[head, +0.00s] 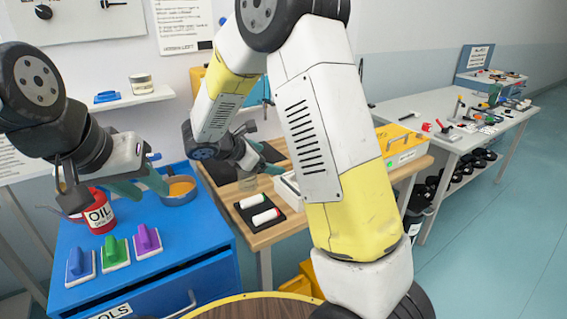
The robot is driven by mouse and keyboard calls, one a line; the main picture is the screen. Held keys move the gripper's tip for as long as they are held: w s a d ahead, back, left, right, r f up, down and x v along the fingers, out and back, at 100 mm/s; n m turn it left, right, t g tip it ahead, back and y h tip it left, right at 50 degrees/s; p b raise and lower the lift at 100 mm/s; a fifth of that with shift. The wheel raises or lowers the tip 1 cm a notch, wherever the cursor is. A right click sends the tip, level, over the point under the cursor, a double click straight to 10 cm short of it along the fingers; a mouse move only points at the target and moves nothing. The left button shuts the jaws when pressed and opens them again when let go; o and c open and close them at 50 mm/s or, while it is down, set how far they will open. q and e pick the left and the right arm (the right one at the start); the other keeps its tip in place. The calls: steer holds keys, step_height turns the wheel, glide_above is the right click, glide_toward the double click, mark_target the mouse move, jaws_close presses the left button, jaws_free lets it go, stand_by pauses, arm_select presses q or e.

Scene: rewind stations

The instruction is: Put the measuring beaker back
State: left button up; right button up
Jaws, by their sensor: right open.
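A small clear, greenish vessel (248,183), which looks like the measuring beaker, stands on the wooden bench (262,230) at its left part. It is faint and partly covered by my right gripper. My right gripper (270,160) is open, with its teal fingers just above and beside the vessel; I cannot tell whether they touch it. My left gripper (142,188) hangs over the blue cabinet (200,245), between the red oil can (100,217) and a round pan with orange contents (181,190). Its jaw gap is unclear.
Blue, green and purple handled blocks (115,252) sit on the cabinet front. A wall shelf (130,98) holds a jar.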

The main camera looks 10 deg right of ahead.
steer(key=s+d+r+m+g+y, duration=0.2)
steer(key=s+d+r+m+g, duration=0.15)
steer(key=s+d+m, duration=0.3)
steer(key=s+a+r+m+t+y, duration=0.1)
steer(key=s+r+m+y, duration=0.3)
steer(key=s+m, duration=0.3)
steer(key=s+a+r+m+t+y, duration=0.1)
steer(key=s+r+m+y, duration=0.3)
steer(key=s, duration=0.9)
steer(key=shift+s+r+m+t+y, duration=0.4)
steer(key=shift+m+y, duration=0.1)
steer(key=shift+m, duration=1.35)
steer(key=shift+a, duration=0.1)
